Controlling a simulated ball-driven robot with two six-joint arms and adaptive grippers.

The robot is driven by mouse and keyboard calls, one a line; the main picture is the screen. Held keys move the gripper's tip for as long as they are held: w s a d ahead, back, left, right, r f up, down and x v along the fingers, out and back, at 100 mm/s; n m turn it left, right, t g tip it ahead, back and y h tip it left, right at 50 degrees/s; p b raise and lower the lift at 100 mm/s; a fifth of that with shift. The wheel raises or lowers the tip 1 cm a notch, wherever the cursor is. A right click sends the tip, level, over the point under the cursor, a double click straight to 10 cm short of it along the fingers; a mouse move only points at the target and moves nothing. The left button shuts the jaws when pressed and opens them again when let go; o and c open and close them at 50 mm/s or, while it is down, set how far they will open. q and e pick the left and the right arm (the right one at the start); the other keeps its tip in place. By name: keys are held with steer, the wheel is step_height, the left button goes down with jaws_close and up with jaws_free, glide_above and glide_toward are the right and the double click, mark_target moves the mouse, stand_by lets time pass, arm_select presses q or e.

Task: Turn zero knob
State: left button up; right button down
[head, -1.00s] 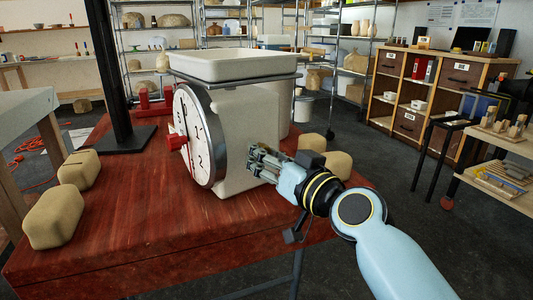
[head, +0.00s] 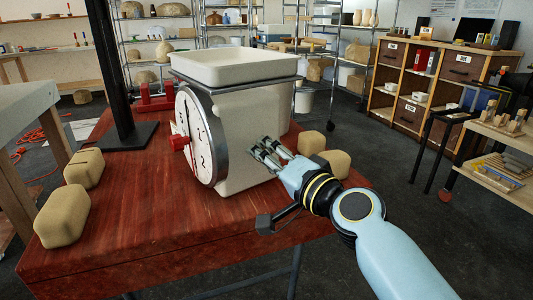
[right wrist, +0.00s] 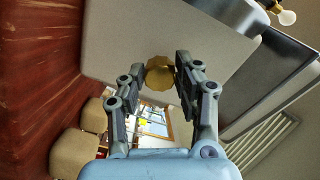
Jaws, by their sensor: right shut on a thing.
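The scale (head: 240,135) stands on the red wooden table, with a white tray (head: 235,66) on top and a round white dial (head: 197,130) facing left. The zero knob (right wrist: 160,72) is a small brass-coloured scalloped knob on the scale's pale side, seen in the right wrist view. My right gripper (head: 263,152) reaches that side from the right. In the right wrist view its fingers (right wrist: 160,66) are on either side of the knob and shut on it. The knob is hidden in the head view. My left gripper is not in view.
Tan blocks (head: 62,216) lie at the table's left, and others (head: 312,143) lie behind my right gripper. A black post (head: 128,136) stands on the table left of the scale. The table front (head: 150,235) is clear. Shelves stand behind.

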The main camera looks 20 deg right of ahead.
steer(key=shift+m, duration=0.6)
steer(key=c, duration=0.9)
jaws_free()
steer(key=shift+c, duration=0.2)
steer(key=v, duration=1.2)
steer(key=shift+d, duration=0.1)
